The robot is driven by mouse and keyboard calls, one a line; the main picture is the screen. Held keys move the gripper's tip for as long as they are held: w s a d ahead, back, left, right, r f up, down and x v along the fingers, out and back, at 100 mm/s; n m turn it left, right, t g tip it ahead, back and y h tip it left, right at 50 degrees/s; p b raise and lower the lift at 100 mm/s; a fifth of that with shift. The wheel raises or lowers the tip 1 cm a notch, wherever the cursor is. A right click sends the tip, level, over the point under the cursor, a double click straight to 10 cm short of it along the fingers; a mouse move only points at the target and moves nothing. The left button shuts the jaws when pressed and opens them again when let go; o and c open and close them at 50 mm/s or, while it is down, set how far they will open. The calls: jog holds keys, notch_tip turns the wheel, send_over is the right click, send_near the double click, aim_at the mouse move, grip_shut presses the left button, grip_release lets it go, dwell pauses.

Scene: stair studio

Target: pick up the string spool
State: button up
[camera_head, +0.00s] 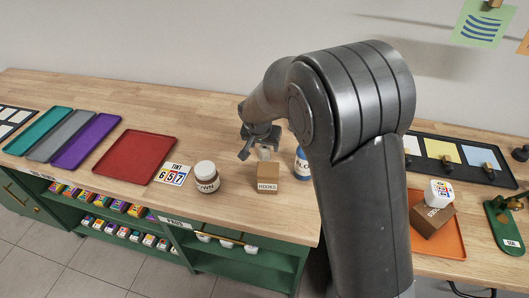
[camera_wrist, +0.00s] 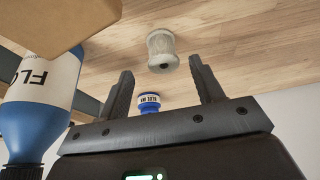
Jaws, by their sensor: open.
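The string spool (camera_wrist: 163,52) is small and pale grey-white and stands on the wooden worktop in the wrist view. It lies beyond my fingertips, roughly in line with the gap between them. In the head view the pale spool (camera_head: 264,154) shows just below my gripper, partly hidden by it. My gripper (camera_wrist: 163,78) is open and empty, its two dark fingers well apart. In the head view my gripper (camera_head: 257,146) is over the worktop, behind the cardboard box.
A cardboard box marked HOOKS (camera_head: 268,178) stands in front of the spool. A blue and white bottle (camera_head: 301,163) stands to its right. A small blue ink bottle (camera_wrist: 148,103) shows between my fingers. A red tray (camera_head: 134,157) lies further left.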

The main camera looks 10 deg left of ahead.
aim_at(264, 148)
jog(key=shift+x, duration=2.75)
jog(key=shift+w+a+r, duration=0.1)
jog(key=shift+w+a, duration=0.05)
jog(key=shift+c, duration=0.4)
jog(key=c, duration=1)
